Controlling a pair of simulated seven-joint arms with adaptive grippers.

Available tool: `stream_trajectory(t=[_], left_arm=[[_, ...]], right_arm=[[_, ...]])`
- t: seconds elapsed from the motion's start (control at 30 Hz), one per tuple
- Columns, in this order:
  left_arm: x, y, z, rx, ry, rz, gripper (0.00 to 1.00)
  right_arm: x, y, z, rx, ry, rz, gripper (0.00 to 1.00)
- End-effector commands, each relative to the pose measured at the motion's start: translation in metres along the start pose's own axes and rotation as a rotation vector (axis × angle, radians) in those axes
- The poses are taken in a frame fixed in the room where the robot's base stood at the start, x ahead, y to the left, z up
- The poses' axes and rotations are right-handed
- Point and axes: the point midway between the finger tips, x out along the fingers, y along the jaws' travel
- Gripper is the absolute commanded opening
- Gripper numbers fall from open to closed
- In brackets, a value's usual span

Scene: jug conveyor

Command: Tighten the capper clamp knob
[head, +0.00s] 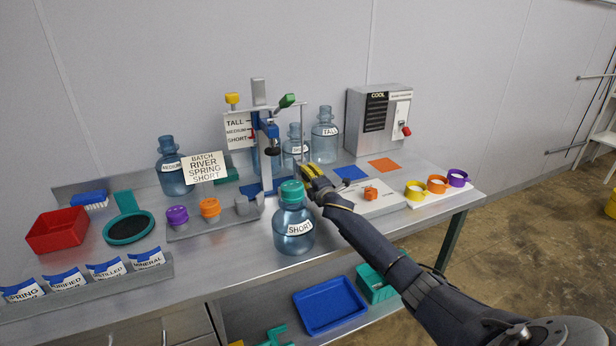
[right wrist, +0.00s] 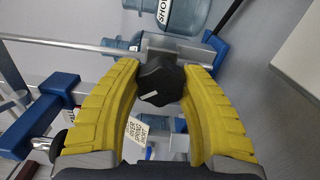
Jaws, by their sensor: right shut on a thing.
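The capper (head: 268,150) is a blue stand with a grey column on the metal bench, with a green-ended lever (head: 287,101) at its top. A height board (head: 238,132) marked TALL, MEDIUM and SHORT stands beside it. My right gripper (head: 312,172) is at the capper's right side. In the right wrist view the yellow fingers of my right gripper (right wrist: 163,75) are shut on the black clamp knob (right wrist: 160,80), with a white mark on its face. The knob sits on a grey block (right wrist: 180,48) on a rod. In the head view the fingers hide the knob. My left gripper is not in view.
A SHORT jug (head: 294,235) with a teal cap stands close in front of my right gripper. Other jugs (head: 325,138) stand behind the capper. A cap rack (head: 213,225), a COOL machine (head: 378,120) and coloured rings (head: 437,185) are around it.

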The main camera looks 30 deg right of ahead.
Motion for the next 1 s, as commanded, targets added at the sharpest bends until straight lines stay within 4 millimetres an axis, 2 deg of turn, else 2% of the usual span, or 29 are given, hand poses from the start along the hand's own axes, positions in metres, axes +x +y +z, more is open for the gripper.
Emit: stream_trajectory(t=[0.5, 1.0], left_arm=[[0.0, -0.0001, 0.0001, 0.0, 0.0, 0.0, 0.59], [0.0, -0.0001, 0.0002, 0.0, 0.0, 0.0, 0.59]], right_arm=[[0.0, 0.0019, -0.0014, 0.451, 0.003, 0.001, 0.12], [0.0001, 0.0031, -0.0014, 0.661, 0.004, 0.001, 0.12]])
